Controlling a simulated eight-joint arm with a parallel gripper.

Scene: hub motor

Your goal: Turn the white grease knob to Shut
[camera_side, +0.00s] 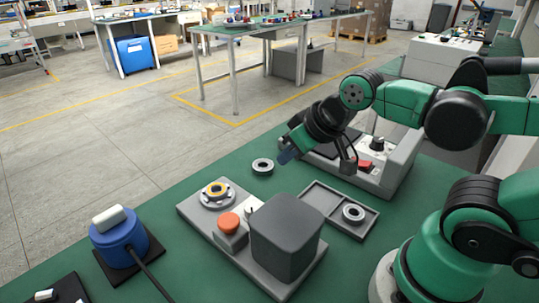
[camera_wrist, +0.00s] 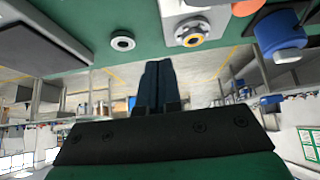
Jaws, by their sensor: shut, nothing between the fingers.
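A white bar-shaped knob (camera_side: 109,216) sits on top of a blue round housing (camera_side: 119,245) at the lower left of the side view. Its white part (camera_wrist: 288,56) and blue body (camera_wrist: 280,34) also show at the upper right of the wrist view. No Shut marking is readable, and I cannot tell for sure that this is the grease knob. A small white piece (camera_side: 250,205) beside the orange button is partly hidden by the grey block. My gripper (camera_side: 288,154) is shut and empty, above the bench and well apart from the blue housing; its fingers (camera_wrist: 158,66) lie together in the wrist view.
A grey plate (camera_side: 190,210) carries a yellow-ringed hub (camera_side: 216,191), an orange button (camera_side: 230,222) and a large grey block (camera_side: 286,240). A loose ring (camera_side: 262,166), a grey tray (camera_side: 313,192) and a control box (camera_side: 395,170) stand nearby. A dark cable runs from the blue housing.

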